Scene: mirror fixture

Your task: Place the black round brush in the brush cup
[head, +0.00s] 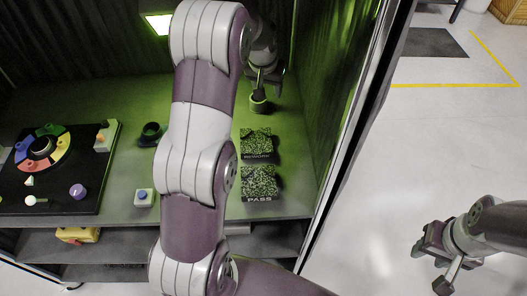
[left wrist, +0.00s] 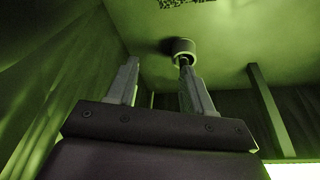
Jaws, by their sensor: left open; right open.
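A small round cup (head: 258,105), dark with a paler rim, stands at the back of the green-lit bench and looks like the brush cup. My left gripper (head: 264,78) is just above and behind it, pointing down. In the left wrist view the cup (left wrist: 183,46) is beyond the tip of the right-hand finger. A dark piece (left wrist: 184,61) shows at its mouth, which may be the black brush; I cannot make out its shape. My left gripper (left wrist: 159,64) is open, with nothing between its fingers. My right gripper (head: 437,262) is open and empty, outside the booth at right.
Two speckled mats, REWORK (head: 257,143) and PASS (head: 259,181), lie in front of the cup. A dark round object (head: 151,132) and a blue-buttoned box (head: 144,197) are left of my arm. A black board (head: 60,188) with a coloured ring is far left. A booth wall bounds the right.

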